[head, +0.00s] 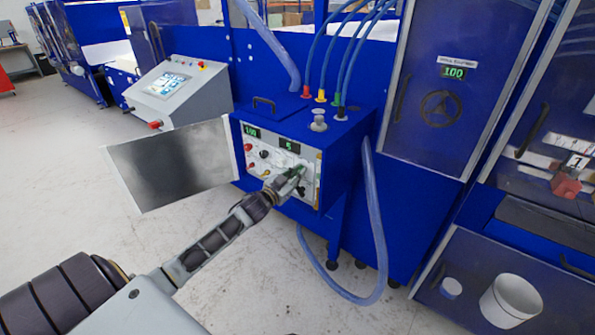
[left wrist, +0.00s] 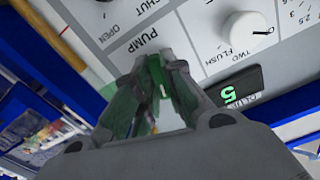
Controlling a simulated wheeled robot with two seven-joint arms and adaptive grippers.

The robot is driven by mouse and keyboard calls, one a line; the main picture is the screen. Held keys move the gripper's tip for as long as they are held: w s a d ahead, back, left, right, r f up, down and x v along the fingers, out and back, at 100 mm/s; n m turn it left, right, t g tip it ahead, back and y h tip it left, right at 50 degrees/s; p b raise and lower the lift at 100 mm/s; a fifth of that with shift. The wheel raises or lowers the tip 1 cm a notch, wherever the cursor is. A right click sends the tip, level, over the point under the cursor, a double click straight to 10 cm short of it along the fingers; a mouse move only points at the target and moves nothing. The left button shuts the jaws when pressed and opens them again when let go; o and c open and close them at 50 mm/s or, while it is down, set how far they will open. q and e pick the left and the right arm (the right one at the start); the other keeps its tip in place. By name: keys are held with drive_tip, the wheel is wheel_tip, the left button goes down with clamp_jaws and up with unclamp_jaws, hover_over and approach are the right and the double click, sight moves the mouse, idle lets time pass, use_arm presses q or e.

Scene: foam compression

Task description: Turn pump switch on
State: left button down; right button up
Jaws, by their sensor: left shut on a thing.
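The white control panel (head: 257,150) is on the front of a blue pump box (head: 335,135). My left gripper (head: 298,172) reaches its lower right part. In the left wrist view, the fingertips (left wrist: 162,64) are closed together at the panel, right beside the printed PUMP label (left wrist: 138,42). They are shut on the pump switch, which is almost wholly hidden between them. Its position cannot be told. A round white knob (left wrist: 245,32) marked TWO FLUSH is to the right of the fingers, apart from them. My right gripper is not in view.
The panel door (head: 170,165) hangs open at the left. Small green displays (head: 252,131) are on the panel. A clear blue hose (head: 375,220) loops down at the right of the box. A touchscreen console (head: 170,85) stands behind left. The floor in front is clear.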

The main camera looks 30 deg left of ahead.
use_arm(q)
drive_tip(key=shift+m+p, duration=0.4)
drive_tip(key=shift+m, duration=1.2)
drive_tip(key=c, duration=1.5)
unclamp_jaws()
drive_tip(key=shift+s, duration=0.1)
drive_tip(key=shift+s, duration=0.1)
